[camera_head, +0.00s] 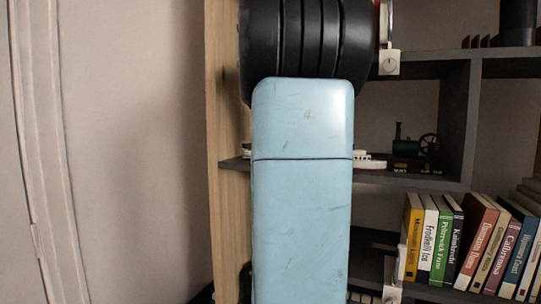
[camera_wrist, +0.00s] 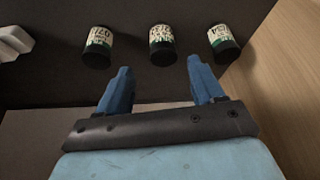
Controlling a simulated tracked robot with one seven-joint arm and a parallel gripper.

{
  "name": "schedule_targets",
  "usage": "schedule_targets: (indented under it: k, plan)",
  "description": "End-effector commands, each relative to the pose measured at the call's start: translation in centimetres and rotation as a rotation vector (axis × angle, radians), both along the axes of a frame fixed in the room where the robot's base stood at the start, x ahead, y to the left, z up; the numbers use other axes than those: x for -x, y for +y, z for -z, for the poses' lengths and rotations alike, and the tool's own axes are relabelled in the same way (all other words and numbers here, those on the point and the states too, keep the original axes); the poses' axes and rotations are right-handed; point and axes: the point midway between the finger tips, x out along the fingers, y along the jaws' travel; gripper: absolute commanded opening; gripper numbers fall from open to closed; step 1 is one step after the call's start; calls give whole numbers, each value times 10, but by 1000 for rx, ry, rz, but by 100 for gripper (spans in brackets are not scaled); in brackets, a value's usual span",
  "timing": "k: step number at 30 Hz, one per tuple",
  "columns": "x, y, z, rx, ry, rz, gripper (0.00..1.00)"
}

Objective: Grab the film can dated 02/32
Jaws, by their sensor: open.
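In the wrist view, three small dark cans with pale and green labels stand in a row on a dark shelf: a left can (camera_wrist: 98,46), a middle can (camera_wrist: 162,44) and a right can (camera_wrist: 223,42). The label print is too small and blurred for me to tell which reads 02/32. My gripper (camera_wrist: 158,68) is open and empty, with its two blue fingers apart. The middle can shows beyond the gap between the fingertips. The right can is just right of the right fingertip. The cans cannot be made out in the head view.
A wooden side panel (camera_wrist: 275,75) stands right of the cans. A white object (camera_wrist: 15,42) is at the far left.

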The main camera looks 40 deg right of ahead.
Motion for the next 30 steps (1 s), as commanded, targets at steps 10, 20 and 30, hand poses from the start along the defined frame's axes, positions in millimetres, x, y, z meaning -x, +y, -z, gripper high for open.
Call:
schedule_targets:
  k: [10,20,30]
  plan:
    - [-10,-7,32,-2,2,1,67]
    - [-15,-13,51,-1,1,0,67]
    - [-15,-13,51,0,0,1,48]
